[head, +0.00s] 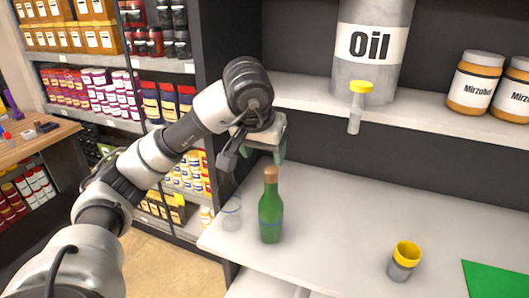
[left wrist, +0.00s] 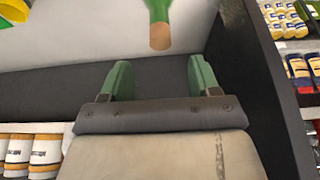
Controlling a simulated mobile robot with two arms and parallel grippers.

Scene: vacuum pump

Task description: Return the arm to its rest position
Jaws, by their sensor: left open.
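My left arm reaches in from the left in the head view, its gripper (head: 265,152) hanging just above a green bottle. In the left wrist view the green fingers of the left gripper (left wrist: 162,80) stand wide apart with nothing between them. The green bottle (head: 270,212), with a cork-coloured top, stands upright on the lower white shelf. Its neck (left wrist: 159,12) and top show beyond the fingers in the left wrist view, apart from them. My right gripper is not in view.
A clear glass (head: 231,215) stands left of the bottle. A grey cup with yellow rim (head: 403,260) and a green mat (head: 492,280) are at right. The upper shelf holds an oil container (head: 372,55), a yellow-capped item (head: 357,105) and orange jars (head: 475,83). The lower shelf's middle is clear.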

